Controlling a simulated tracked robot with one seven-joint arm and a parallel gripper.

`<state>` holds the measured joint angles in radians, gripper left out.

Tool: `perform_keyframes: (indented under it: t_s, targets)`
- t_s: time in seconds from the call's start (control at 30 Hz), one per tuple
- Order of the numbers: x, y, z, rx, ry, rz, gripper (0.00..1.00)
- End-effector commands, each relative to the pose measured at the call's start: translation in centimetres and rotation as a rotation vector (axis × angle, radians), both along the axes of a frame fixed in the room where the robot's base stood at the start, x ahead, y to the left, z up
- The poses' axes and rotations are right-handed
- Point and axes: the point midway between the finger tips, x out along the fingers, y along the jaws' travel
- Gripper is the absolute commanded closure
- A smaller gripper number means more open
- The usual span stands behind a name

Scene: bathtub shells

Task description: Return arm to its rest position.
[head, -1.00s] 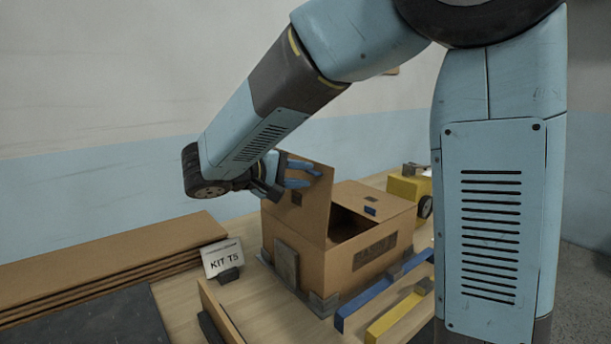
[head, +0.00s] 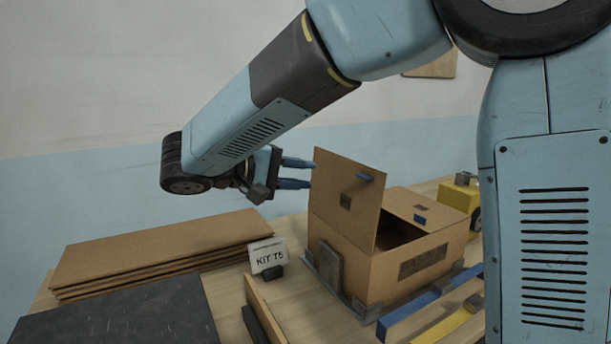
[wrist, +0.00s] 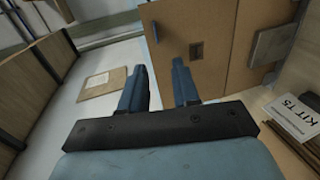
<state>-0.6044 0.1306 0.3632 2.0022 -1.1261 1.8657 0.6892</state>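My gripper (head: 311,174) is in the air to the left of the cardboard box (head: 418,264), level with the top of its raised flap (head: 345,196). Its two blue fingers are spread with nothing between them; the gap also shows in the wrist view (wrist: 160,74). The fingertips appear close to the flap's left edge in the head view; I cannot tell the exact distance. My arm reaches out from the upper right, bent down to the gripper. The box's right flap lies nearly level, and a dark opening shows between the flaps.
The box sits in a grey corner fixture (head: 328,275). A stack of cardboard sheets (head: 165,247), a KIT T5 card (head: 267,256) and a dark mat (head: 120,312) lie left. Blue (head: 410,314) and yellow (head: 442,322) bars lie in front; a yellow device (head: 459,197) stands behind right.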

Motion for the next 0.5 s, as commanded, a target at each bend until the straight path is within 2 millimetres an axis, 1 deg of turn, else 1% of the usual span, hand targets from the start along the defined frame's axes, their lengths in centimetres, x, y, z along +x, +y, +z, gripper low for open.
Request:
perform_keyframes:
  t_s: [0.17,0.27,0.37,0.5]
  targets:
    - [0.0,-0.2,0.0,0.002,0.001,-0.002,0.69]
    - [-0.1,-1.1,0.0,0.018,0.017,-0.015,0.69]
    - [-0.5,-3.5,-0.1,0.063,0.058,-0.044,0.69]
    - [-2.0,-8.4,-0.9,0.184,0.147,-0.104,0.69]
